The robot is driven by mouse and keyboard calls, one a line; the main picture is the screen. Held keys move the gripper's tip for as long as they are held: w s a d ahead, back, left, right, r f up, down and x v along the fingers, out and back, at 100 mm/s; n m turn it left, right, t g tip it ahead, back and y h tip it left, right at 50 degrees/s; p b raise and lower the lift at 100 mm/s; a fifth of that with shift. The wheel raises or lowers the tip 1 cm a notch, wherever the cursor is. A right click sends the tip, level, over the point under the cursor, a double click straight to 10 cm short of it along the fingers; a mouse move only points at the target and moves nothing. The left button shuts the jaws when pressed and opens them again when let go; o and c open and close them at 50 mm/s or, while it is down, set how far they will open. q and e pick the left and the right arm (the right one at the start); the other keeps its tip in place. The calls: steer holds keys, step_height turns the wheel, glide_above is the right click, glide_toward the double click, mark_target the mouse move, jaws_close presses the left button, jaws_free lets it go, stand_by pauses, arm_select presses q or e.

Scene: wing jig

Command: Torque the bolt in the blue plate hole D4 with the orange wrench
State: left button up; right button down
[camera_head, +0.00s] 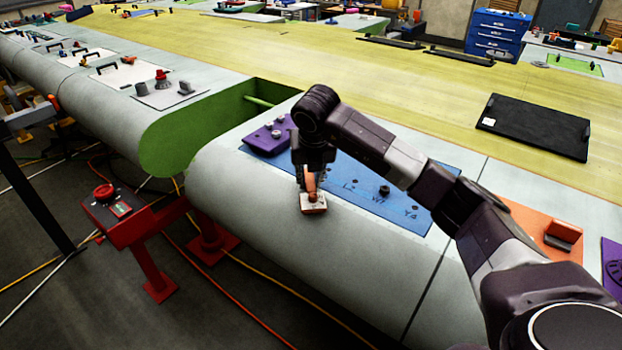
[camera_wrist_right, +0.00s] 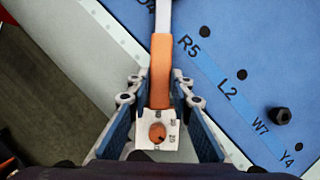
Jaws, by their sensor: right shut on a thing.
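My right gripper (camera_head: 309,180) is shut on the orange wrench (camera_head: 313,199), above the front edge of the blue plate (camera_head: 345,182). In the right wrist view, the fingers of my right gripper (camera_wrist_right: 156,112) flank the orange handle of the wrench (camera_wrist_right: 160,75). Its grey shaft runs up over the plate (camera_wrist_right: 225,35) and out of the frame, so its head is hidden. A label that looks like D4 is partly cut off at the top edge; its hole and bolt cannot be made out. A dark bolt (camera_wrist_right: 281,115) stands near the W7 label. My left gripper is not in view.
A purple plate (camera_head: 268,139) with small fittings lies left of the blue plate. An orange plate (camera_head: 535,222) with a bracket is at the right. A black tray (camera_head: 535,127) lies on the yellow surface behind. A green-walled gap (camera_head: 195,128) opens at left.

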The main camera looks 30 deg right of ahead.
steer(key=shift+w+a+m+h, duration=0.2)
steer(key=shift+w+a+m, duration=0.2)
steer(key=shift+a+m, duration=0.25)
steer(key=shift+w+a+m+h, duration=0.2)
steer(key=shift+w+a+m, duration=0.15)
steer(key=shift+a+m, duration=0.25)
steer(key=shift+r, duration=0.1)
steer(key=shift+w+a+m+g+h, duration=0.4)
steer(key=shift+w+a+m+g, duration=0.1)
steer(key=shift+w+a+m, duration=0.55)
steer(key=shift+s, duration=0.15)
steer(key=shift+w+a+m, duration=0.2)
steer(key=shift+w+m, duration=0.05)
steer(key=shift+m, duration=0.05)
steer(key=shift+b, duration=0.3)
